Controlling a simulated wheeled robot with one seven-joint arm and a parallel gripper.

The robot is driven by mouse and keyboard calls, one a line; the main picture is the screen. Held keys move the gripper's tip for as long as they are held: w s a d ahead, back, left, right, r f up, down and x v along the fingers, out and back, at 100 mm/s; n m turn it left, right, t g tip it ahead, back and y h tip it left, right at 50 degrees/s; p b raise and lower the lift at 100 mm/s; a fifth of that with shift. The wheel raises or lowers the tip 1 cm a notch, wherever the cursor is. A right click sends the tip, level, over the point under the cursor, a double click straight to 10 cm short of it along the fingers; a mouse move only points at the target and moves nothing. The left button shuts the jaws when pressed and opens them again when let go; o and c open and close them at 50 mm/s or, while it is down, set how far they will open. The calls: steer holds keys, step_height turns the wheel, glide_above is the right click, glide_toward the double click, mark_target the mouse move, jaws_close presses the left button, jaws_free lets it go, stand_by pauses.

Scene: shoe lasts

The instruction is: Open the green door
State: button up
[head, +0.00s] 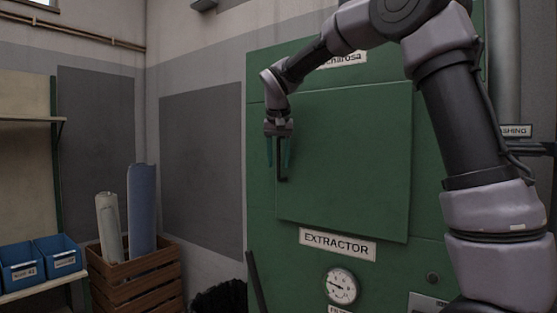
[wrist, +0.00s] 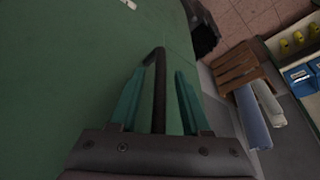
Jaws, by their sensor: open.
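The green door (head: 345,160) is a flat panel on the front of a green cabinet and looks closed. Its dark bar handle (head: 281,172) is upright near the door's left edge. My gripper (head: 279,164) points down at the handle, with its two teal fingers apart. In the wrist view my gripper (wrist: 160,72) has the dark handle (wrist: 159,85) between its open fingers, with visible gaps on both sides. The green surface (wrist: 60,80) fills the left of that view. I cannot tell whether a finger touches the door.
Below the door are an EXTRACTOR label (head: 337,244) and a round gauge (head: 341,286). A wooden crate (head: 135,277) with rolls stands at left, beside a shelf with blue bins (head: 58,255). A grey pipe (head: 505,60) runs up at right. Open space lies left of the cabinet.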

jaws_close()
stand_by(1.4)
